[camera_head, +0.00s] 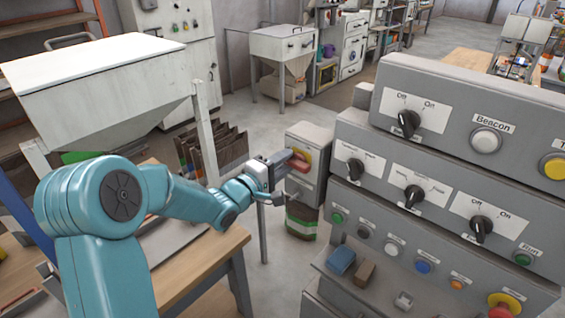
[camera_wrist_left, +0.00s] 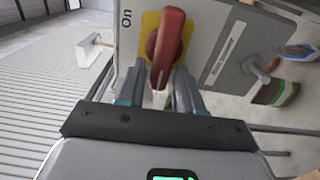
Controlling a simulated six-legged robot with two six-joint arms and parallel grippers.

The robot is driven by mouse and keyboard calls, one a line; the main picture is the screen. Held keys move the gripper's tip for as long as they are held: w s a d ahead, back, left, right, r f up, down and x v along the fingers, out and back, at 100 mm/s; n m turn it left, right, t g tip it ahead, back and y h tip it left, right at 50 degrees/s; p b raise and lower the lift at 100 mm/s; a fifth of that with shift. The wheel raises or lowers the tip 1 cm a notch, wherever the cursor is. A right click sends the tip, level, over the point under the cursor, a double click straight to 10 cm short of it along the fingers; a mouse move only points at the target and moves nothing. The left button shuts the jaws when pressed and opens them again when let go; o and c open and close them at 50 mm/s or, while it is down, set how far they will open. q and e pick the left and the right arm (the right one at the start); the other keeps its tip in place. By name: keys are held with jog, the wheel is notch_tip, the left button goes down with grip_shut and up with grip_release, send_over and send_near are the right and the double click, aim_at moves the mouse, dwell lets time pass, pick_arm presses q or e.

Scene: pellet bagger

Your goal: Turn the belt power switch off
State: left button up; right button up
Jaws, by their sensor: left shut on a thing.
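The belt power switch is a red rotary handle (camera_head: 299,160) on a yellow plate, on the front of a grey box (camera_head: 312,138). In the left wrist view the red handle (camera_wrist_left: 168,40) stands in front of the yellow plate (camera_wrist_left: 150,22), with an "On" label beside the plate at upper left. No "Off" label is visible there. My left gripper (camera_head: 284,164) reaches the box from the left. Its fingers (camera_wrist_left: 158,92) are shut on the handle's narrow lower end, one on each side. My right gripper is not in view.
A grey control console (camera_head: 450,160) with black knobs and coloured buttons stands close on the right. A wooden table (camera_head: 205,250) lies below my left arm. Folded bags (camera_head: 215,148) stand behind the arm, and a striped bag (camera_head: 301,222) is below the switch box.

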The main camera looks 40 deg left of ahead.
pick_arm(q)
jog(key=shift+d+f, duration=0.25)
jog(key=o, duration=0.8)
jog(key=shift+r, duration=0.15)
jog(key=shift+s+a, duration=0.2)
jog(key=shift+s, duration=0.2)
jog(key=shift+s+a+b, duration=0.15)
jog(key=shift+s+b, duration=0.25)
jog(key=shift+s, duration=2.2)
jog(key=shift+s+a+b, duration=0.15)
jog(key=shift+s+b, duration=0.3)
jog(key=shift+s, duration=2.1)
jog(key=shift+s+a+b, duration=0.15)
jog(key=shift+s+b, duration=0.25)
jog(key=shift+s, duration=2.2)
jog(key=shift+o, duration=0.2)
